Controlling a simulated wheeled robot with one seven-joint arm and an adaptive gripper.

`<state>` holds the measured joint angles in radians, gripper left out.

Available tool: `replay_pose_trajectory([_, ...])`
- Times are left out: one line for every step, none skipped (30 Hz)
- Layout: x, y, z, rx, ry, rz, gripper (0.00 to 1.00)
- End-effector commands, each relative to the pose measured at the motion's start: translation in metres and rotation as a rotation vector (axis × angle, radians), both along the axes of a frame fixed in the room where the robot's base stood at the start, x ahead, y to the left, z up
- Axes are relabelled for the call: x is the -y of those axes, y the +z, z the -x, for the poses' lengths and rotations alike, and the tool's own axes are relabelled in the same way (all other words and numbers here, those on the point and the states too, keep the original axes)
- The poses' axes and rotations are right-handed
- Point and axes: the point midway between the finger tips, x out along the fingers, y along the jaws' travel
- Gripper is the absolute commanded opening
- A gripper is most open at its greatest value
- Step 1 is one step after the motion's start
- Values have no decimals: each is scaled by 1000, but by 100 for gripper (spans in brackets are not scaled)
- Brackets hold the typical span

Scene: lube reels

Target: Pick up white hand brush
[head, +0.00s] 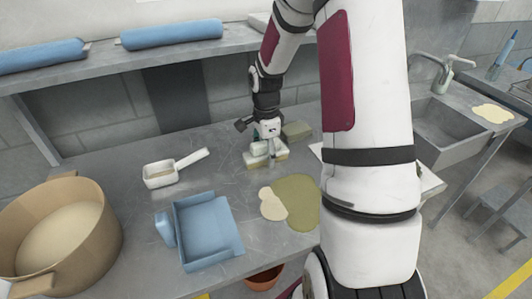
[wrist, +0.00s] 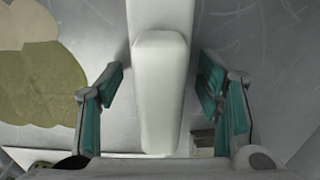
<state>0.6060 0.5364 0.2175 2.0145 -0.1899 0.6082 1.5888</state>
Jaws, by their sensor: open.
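The white hand brush (head: 262,158) lies on the grey metal worktop near its middle, with a tan layer along its lower side. My gripper (head: 267,140) is directly over it, pointing down, and hides part of its top. In the wrist view the long white body of the brush (wrist: 161,95) runs between my two teal-padded fingers. The gripper (wrist: 161,85) is open, with a visible gap on each side of the brush.
A white scoop (head: 160,174), a blue dustpan-like tray (head: 207,230) and a tan pot (head: 105,235) stand to the left. Olive and cream flat patches (head: 297,200) lie in front. A sink (head: 447,128) is at right.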

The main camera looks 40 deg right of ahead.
Motion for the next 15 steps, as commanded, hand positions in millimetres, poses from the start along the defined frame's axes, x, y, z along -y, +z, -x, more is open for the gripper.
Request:
replay_pose_trajectory([0,0,0,0,0,0,60])
replay_pose_trajectory([0,0,0,0,0,0,60])
replay_pose_trajectory([0,0,0,0,0,0,51])
replay_pose_trajectory([0,0,0,0,0,0,44])
replay_pose_trajectory([0,0,0,0,0,0,37])
replay_pose_trajectory([0,0,0,0,0,0,28])
replay_pose_trajectory([0,0,0,0,0,0,21])
replay_pose_trajectory([0,0,0,0,0,0,15])
replay_pose_trajectory([0,0,0,0,0,0,6])
replay_pose_trajectory([0,0,0,0,0,0,5])
replay_pose_trajectory([0,0,0,0,0,0,5])
replay_pose_trajectory([0,0,0,0,0,0,5])
replay_pose_trajectory([0,0,0,0,0,0,5])
replay_pose_trajectory([0,0,0,0,0,0,5])
replay_pose_trajectory([0,0,0,0,0,0,5])
